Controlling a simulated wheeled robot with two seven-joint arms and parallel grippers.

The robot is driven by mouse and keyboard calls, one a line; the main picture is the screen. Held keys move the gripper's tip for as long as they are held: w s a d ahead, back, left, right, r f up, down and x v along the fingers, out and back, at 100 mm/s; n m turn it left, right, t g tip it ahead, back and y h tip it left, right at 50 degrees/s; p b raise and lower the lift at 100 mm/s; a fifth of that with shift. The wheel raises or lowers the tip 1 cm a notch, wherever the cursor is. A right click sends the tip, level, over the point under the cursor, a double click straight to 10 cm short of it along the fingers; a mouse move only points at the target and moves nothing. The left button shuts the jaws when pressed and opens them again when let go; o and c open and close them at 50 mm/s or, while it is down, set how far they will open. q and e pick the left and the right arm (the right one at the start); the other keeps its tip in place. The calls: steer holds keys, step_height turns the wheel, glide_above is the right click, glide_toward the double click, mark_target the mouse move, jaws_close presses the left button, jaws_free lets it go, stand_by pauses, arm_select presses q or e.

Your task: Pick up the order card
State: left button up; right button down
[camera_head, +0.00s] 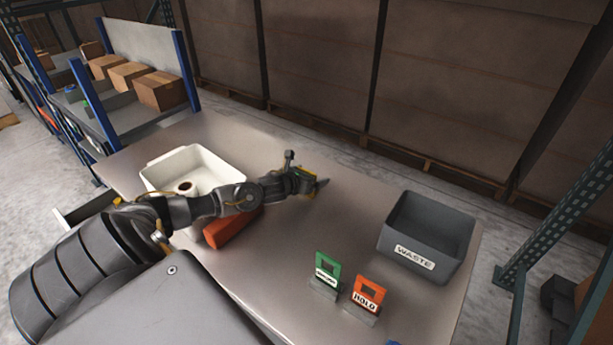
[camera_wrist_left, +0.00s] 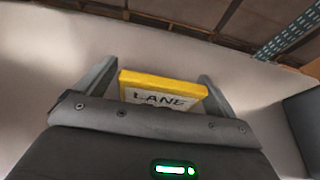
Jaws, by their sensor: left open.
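A yellow-edged card (camera_wrist_left: 163,90) with a white face reading "LANE" stands between the fingers of my left gripper (camera_wrist_left: 158,74) in the left wrist view. The fingers are open, one on each side of it, with gaps showing. Its lower part is hidden behind the gripper body. In the head view my left gripper (camera_head: 318,186) is over the middle of the metal table (camera_head: 330,225), and a bit of yellow (camera_head: 309,169) shows at it. I cannot tell which card is the order card. My right gripper is not in view.
A white bin (camera_head: 215,165) holding a roll and an orange-red object (camera_head: 232,230) lie by my left arm. A green card (camera_head: 327,267) and an orange HOLD card (camera_head: 369,292) stand in front. A grey WASTE bin (camera_head: 428,238) is at right. Boxes (camera_head: 160,90) sit on a back-left shelf.

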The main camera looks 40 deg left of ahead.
arm_select(q)
steer(key=c, duration=1.1)
steer(key=shift+o, duration=0.2)
steer(key=shift+r, duration=0.5)
step_height(320, 180, up, 2)
steer(key=shift+r, duration=0.1)
steer(key=s+a+r+b, duration=0.1)
steer(key=s+r, duration=0.8)
steer(key=s, duration=0.5)
steer(key=shift+a+r, duration=0.4)
